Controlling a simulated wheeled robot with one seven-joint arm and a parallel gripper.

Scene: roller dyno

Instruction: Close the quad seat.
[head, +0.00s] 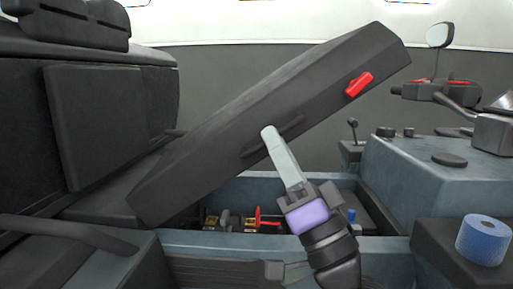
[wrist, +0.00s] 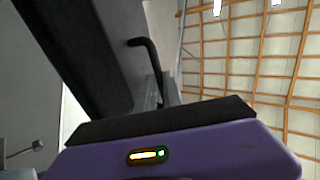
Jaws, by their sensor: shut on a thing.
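The quad seat (head: 215,135) is a long black slab in the head view. It stands tilted open, its right end raised high and its left end low beside the rear seat back. A red latch (head: 359,84) sits on its side near the raised end. A dark grab handle (head: 272,136) is on the same side near the middle. My gripper (head: 268,133) is shut on this handle, its pale fingers hiding part of it. In the wrist view the seat's dark side (wrist: 85,50) and the bent handle (wrist: 147,50) show above my purple gripper body.
Under the seat is an open bay with a red lever (head: 266,218) and brass-coloured parts (head: 211,222). A blue tape roll (head: 483,240) stands at the lower right. The handlebar and mirror (head: 440,36) are at the upper right. A backrest (head: 100,120) is at the left.

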